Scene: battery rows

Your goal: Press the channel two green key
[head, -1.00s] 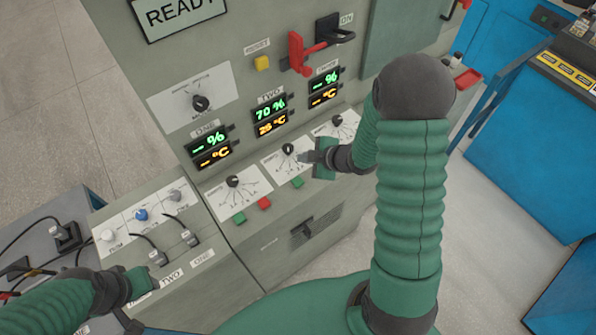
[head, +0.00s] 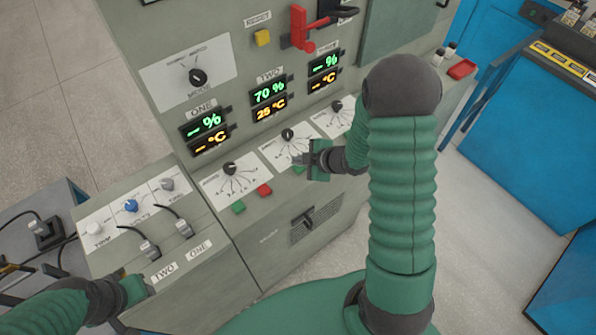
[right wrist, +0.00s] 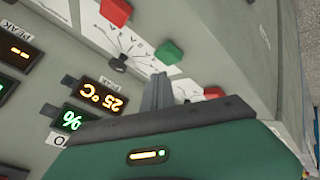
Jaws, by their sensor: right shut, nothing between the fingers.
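The channel two green key (head: 299,169) is on the sloped panel below the TWO dial (head: 288,134), partly hidden by my right gripper. It shows whole in the right wrist view (right wrist: 168,52), with channel two's red key (right wrist: 117,12) to its left. My right gripper (head: 299,160) is shut and empty. Its fingertips (right wrist: 160,78) appear just below the green key in the wrist view; I cannot tell whether they touch it. My left gripper (head: 143,287) is at the lower left by the switch box, its jaws unclear.
Channel one's green key (head: 238,208) and red key (head: 264,190) lie to the left. The TWO display (head: 268,92) reads 70 % and 25 °C. A red lever (head: 300,30) sticks out above.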

